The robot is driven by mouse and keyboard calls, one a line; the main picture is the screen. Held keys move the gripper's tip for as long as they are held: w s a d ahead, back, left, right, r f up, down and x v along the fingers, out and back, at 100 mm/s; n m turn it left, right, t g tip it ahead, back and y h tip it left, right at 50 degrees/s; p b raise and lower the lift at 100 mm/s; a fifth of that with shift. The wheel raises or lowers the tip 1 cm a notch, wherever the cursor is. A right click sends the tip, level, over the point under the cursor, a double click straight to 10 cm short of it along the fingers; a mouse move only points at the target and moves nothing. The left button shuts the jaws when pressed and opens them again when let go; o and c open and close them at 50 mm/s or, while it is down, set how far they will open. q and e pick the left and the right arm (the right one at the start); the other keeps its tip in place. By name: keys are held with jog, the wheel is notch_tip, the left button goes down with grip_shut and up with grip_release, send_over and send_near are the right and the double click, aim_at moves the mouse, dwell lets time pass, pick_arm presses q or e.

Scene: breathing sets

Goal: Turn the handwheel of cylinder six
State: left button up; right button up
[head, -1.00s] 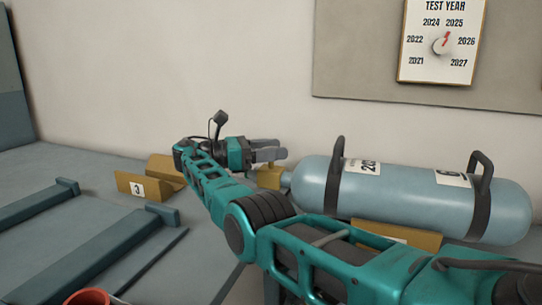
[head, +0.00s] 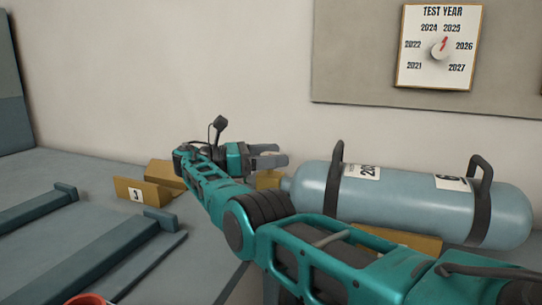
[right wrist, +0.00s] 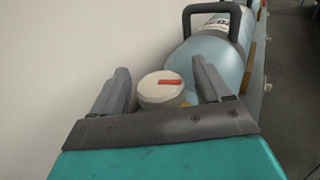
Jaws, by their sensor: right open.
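Cylinder six (head: 405,200) is a blue-grey tank lying on its side at the right of the head view, with two dark straps and a white label with a 6 on it. Its brass valve (head: 268,180) shows partly at its left end. The handwheel (right wrist: 160,93) is a cream round knob with a red mark in the right wrist view; my gripper hides it in the head view. My right gripper (head: 268,155) is open, and in the wrist view its fingers stand on either side of the handwheel with visible gaps. My left gripper is not in view.
A test year dial (head: 439,48) hangs on the wall board above the cylinder. A brass bracket numbered 3 (head: 137,193) and empty dark rails (head: 110,255) are on the bench at the left. Part of a red round object (head: 88,299) shows at the bottom edge.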

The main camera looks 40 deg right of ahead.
jog(key=shift+r, duration=0.1)
pick_arm(q)
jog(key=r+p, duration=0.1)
jog(key=p, duration=0.1)
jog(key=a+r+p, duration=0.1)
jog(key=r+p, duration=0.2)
jog(key=p, duration=0.1)
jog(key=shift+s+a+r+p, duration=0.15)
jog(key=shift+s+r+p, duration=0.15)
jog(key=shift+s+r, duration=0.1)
pick_arm(e)
notch_tip(320, 180, up, 20)
